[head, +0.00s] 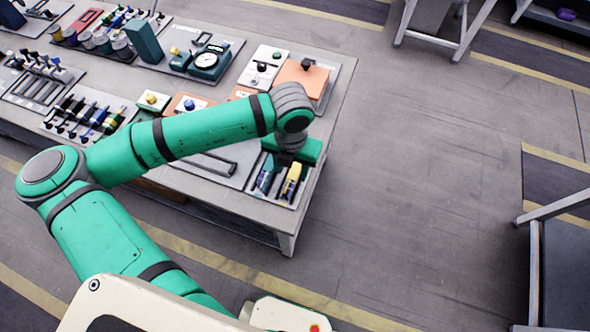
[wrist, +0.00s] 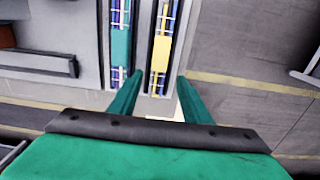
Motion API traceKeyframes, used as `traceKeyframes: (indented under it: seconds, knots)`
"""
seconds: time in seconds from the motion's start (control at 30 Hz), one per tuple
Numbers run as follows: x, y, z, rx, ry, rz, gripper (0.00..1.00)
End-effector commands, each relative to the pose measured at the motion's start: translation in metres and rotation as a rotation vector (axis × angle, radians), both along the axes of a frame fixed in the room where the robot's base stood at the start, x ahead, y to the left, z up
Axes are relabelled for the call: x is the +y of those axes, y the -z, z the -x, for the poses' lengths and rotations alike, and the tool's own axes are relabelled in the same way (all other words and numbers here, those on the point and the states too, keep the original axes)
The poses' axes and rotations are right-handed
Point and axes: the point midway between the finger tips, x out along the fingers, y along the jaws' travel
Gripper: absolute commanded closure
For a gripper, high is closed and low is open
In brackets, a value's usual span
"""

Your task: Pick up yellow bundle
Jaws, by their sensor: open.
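The yellow bundle (head: 292,182) lies in a slot of a tray at the near right corner of the workbench. In the wrist view the yellow bundle (wrist: 161,52) is a yellow-wrapped group of thin rods, upright in the picture between my open fingers' line. A teal bundle (wrist: 121,48) lies in the slot to its left, also in the head view (head: 265,178). My gripper (wrist: 157,95) is open and empty, its fingertips near the yellow bundle's lower end. In the head view my gripper's body partly hides the tray, and its fingertips cannot be made out.
The workbench (head: 340,95) carries several trays of tools, a gauge (head: 207,62) and button boxes. A dark handle (wrist: 45,63) lies left of the bundles in the wrist view. Open floor (head: 430,180) lies right of the bench. A metal frame (head: 535,260) stands at the far right.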

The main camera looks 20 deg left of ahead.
Motion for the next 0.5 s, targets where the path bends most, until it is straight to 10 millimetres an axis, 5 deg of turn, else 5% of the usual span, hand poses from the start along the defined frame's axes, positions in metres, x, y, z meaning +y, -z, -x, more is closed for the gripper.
traceKeyframes:
  seconds: [0.3, 0.5]
  knots:
    - [0.003, 0.041, 0.000, 0.001, -0.002, 0.000, 0.56]
    - [0.002, 0.047, -0.001, 0.000, 0.001, 0.001, 0.56]
